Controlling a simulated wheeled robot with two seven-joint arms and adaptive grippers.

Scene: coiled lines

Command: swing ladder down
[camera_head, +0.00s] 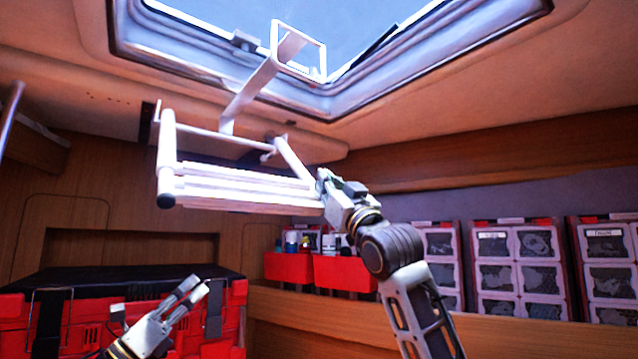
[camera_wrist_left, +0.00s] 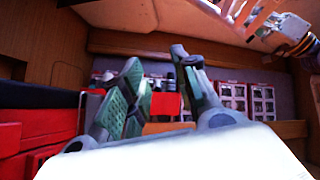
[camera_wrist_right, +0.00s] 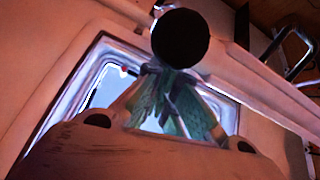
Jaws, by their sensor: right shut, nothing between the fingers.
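The white ladder (camera_head: 240,185) is folded up below the roof hatch (camera_head: 330,100), its side rails ending in black caps. A white arm with a square loop (camera_head: 298,48) rises from it toward the opening. My right gripper (camera_head: 325,183) is at the ladder's right end, its fingers together and empty. In the right wrist view a round black cap (camera_wrist_right: 180,38) is just beyond the shut fingertips (camera_wrist_right: 172,80); contact is unclear. My left gripper (camera_head: 195,290) is low at the left, well below the ladder, with its fingers apart and empty (camera_wrist_left: 160,85).
A red case with a black top (camera_head: 240,310) stands behind my left gripper. Red bins (camera_head: 345,273) with small bottles sit on a shelf at the middle right. White-fronted drawer units (camera_head: 515,262) line the right wall. The air between the arms below the ladder is free.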

